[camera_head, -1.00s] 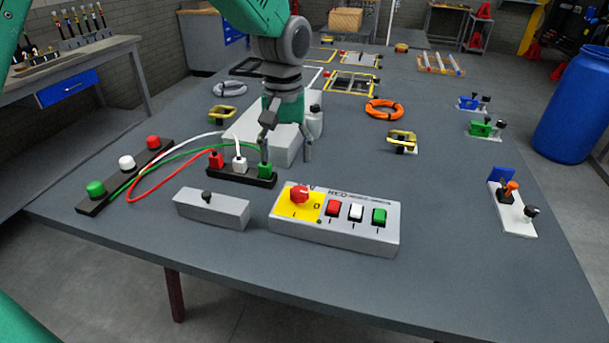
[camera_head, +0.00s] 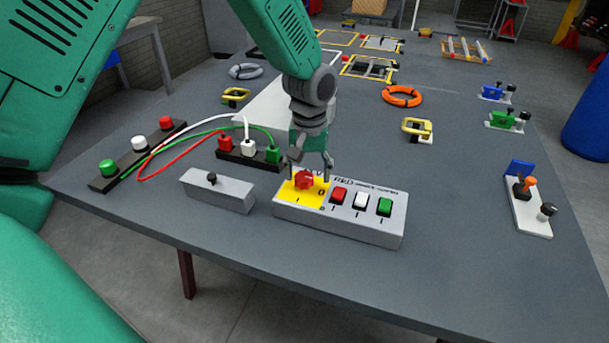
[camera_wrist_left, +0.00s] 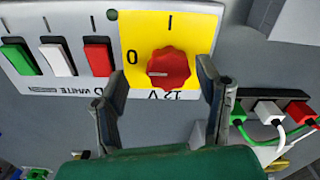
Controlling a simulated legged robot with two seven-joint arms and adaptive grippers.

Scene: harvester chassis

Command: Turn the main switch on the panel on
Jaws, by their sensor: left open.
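The grey panel box (camera_head: 340,226) stands near the front of the table. Its main switch is a red rotary knob (camera_head: 304,180) on a yellow plate marked 0 and I. In the left wrist view the knob (camera_wrist_left: 168,68) shows a pale pointer line aimed roughly toward the 0. My left gripper (camera_head: 309,172) is open just above the knob, its fingers on either side. In the wrist view the fingers (camera_wrist_left: 155,90) straddle the knob with visible gaps; whether they touch the panel is unclear. My right gripper is out of view.
Red, white and green rocker switches (camera_head: 360,201) sit right of the knob. A grey box with a black knob (camera_head: 217,190) stands to the left. A socket strip with cables (camera_head: 248,150) lies behind. Table to the right is clear up to the joystick plate (camera_head: 530,215).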

